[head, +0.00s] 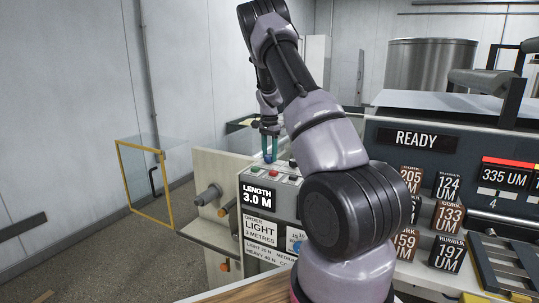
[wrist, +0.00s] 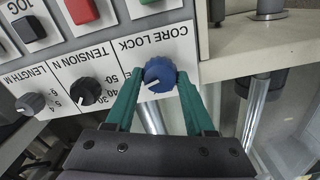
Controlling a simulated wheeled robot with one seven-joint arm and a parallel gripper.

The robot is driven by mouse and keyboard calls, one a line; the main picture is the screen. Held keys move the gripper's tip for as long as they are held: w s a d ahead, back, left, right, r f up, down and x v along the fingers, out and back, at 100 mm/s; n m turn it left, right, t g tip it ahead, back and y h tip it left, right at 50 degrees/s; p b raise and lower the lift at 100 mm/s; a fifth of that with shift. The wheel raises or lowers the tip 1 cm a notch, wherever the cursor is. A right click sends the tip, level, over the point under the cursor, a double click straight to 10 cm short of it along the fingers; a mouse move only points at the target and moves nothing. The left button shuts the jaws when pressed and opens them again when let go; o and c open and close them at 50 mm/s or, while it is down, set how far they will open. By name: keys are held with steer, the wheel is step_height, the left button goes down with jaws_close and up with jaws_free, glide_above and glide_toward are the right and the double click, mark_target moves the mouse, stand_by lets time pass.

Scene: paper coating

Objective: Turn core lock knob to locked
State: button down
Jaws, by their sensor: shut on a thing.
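The blue core lock knob (wrist: 160,71) sits on the light control panel under the upside-down words CORE LOCK in the wrist view. Its white pointer mark points to the lower left of that picture. My gripper (wrist: 161,82) has its two green fingers shut on the knob, one on each side. In the head view my gripper (head: 269,143) reaches down to the panel top, and a bit of the blue knob (head: 268,158) shows between the fingertips. I cannot read any locked or unlocked marks by the knob.
The black tension knob (wrist: 87,91) and grey length knob (wrist: 31,104) lie left of it in the wrist view. A red button (wrist: 81,11) and green button sit above. The READY display (head: 417,139) and several labelled blocks stand right of my arm. A yellow-framed guard (head: 122,183) stands left.

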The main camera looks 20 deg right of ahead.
steer(key=n, duration=0.3)
steer(key=shift+n, duration=0.4)
steer(key=n, duration=0.3)
steer(key=shift+n, duration=0.3)
steer(key=n, duration=0.3)
steer(key=shift+n, duration=2.2)
steer(key=shift+c, duration=1.3)
jaws_free()
steer(key=shift+r, duration=0.1)
